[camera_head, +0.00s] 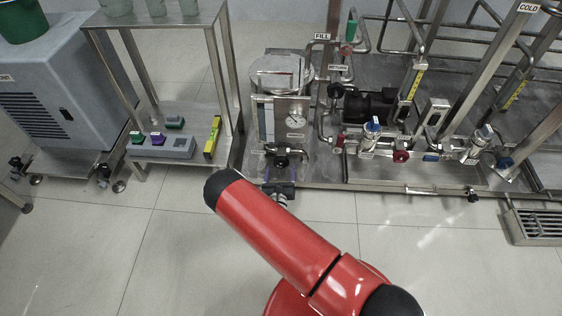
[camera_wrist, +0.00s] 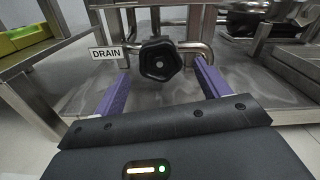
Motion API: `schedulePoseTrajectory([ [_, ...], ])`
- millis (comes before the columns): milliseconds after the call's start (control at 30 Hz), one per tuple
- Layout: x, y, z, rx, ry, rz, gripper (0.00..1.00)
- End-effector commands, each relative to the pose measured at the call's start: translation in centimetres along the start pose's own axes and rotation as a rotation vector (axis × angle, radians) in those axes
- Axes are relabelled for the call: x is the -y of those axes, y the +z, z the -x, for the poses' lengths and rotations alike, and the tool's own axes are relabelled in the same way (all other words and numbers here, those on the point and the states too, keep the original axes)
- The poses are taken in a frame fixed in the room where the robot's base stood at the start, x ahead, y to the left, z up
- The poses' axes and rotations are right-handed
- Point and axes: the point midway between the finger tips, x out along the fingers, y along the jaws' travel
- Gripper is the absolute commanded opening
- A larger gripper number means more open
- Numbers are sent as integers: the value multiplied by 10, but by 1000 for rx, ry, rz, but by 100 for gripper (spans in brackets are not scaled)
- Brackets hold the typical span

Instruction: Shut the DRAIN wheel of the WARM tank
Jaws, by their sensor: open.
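The black lobed DRAIN wheel (camera_wrist: 160,60) is on a steel pipe in the wrist view, with a white DRAIN label (camera_wrist: 106,53) to its left. My gripper (camera_wrist: 160,68) is open, its purple fingers spread to either side of the wheel. I cannot tell whether the fingers touch it. In the head view, the wheel (camera_head: 284,156) is low on the front of a small steel tank (camera_head: 265,118) with a round dial (camera_head: 295,122). My gripper (camera_head: 284,174) is just in front of it, partly hidden by my red arm. No WARM label is legible.
A steel stand (camera_head: 154,19) with a grey box (camera_head: 163,147) and a yellow level (camera_head: 213,137) is left of the tank. Pipes, a pump (camera_head: 370,105) and a red wheel (camera_head: 401,156) crowd the right. Open floor lies in front.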

Motion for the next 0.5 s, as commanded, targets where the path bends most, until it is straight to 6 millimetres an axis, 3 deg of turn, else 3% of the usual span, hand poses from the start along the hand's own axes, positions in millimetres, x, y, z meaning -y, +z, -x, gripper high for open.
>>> schedulePoseTrajectory([
  [233, 0, -1, -37, 0, -2, -2, 75],
  [500, 1, 0, -47, -1, -2, 0, 75],
])
